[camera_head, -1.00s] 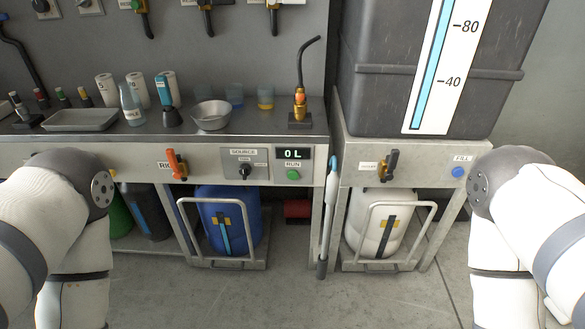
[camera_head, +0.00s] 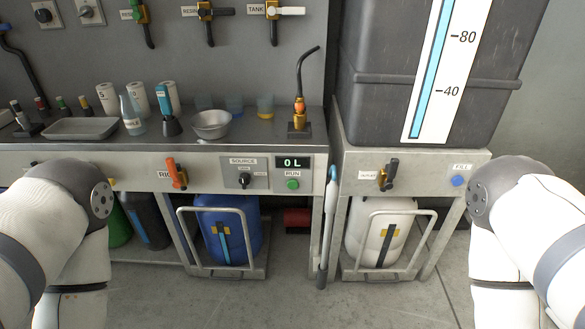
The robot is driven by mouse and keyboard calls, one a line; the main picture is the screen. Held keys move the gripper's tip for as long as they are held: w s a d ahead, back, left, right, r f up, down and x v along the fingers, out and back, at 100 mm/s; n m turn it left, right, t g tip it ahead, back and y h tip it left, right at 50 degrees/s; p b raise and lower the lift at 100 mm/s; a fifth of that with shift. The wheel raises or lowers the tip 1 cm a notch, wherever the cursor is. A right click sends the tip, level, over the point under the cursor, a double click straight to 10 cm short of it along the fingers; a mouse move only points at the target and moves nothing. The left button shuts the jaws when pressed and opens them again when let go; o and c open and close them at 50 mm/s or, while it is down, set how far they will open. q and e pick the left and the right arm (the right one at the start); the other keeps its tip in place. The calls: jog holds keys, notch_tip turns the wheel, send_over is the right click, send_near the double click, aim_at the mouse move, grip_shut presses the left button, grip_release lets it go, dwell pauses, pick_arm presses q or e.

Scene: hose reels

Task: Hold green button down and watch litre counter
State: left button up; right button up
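The green button (camera_head: 292,184) sits on the bench's front panel under a RUN label. Nothing touches it. A SOURCE selector knob (camera_head: 244,180) is on the panel to the left of the button. My two arms show at the left and right edges of the head view, both well away from the button. Neither gripper is in the picture.
An orange-handled valve (camera_head: 177,174) and a dark outlet valve (camera_head: 389,174) stick out from the fronts. A blue FILL button (camera_head: 458,181) is at right. A grey tank (camera_head: 385,80) stands above. Blue (camera_head: 229,229) and white (camera_head: 380,230) containers sit below in wheeled frames.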

grip_shut()
dwell(1.0)
